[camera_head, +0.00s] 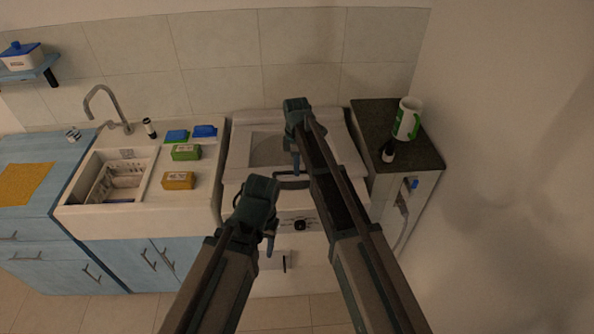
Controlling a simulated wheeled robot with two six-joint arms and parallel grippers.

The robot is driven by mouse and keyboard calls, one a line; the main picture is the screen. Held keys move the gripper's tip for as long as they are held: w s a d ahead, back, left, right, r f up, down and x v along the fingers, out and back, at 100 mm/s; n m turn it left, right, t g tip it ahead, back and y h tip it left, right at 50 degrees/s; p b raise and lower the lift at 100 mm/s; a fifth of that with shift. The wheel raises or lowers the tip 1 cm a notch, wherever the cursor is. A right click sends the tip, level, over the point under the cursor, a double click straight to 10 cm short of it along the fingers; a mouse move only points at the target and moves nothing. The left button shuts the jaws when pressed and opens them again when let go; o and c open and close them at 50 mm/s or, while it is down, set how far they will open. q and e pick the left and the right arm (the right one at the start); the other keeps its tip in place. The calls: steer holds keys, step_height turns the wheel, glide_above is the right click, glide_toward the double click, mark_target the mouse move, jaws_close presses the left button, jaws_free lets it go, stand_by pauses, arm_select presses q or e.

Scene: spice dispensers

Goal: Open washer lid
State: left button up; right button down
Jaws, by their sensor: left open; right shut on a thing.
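The white washer (240,190) stands in the middle, with a lid that has a greyish window (266,152) on top. A dark handle (291,183) shows at the lid's front edge, partly covered by my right arm. My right gripper (296,168) reaches down over the lid and is shut on the handle; the exact contact is partly hidden. My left gripper (270,243) is open and empty in front of the washer, below and left of the handle. The lid looks down or nearly so; its right part is hidden behind my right arm.
Left is a white sink (75,190) with a rack, tap, blue sponges (205,131), a green pack (186,152) and an orange pack (178,180). Right is a dark-topped cabinet (425,155) with a green-and-white mug (407,120) and a small bottle (388,152).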

arm_select(q)
step_height(320, 180, up, 17)
steer(key=p, duration=1.4)
steer(key=shift+s+p, duration=0.35)
steer(key=shift+p, duration=0.05)
arm_select(e)
steer(key=w+r, duration=0.5)
steer(key=r, duration=0.3)
steer(key=w+r, duration=0.5)
steer(key=r, duration=0.4)
steer(key=shift+w, duration=0.25)
arm_select(q)
steer(key=shift+f, duration=0.1)
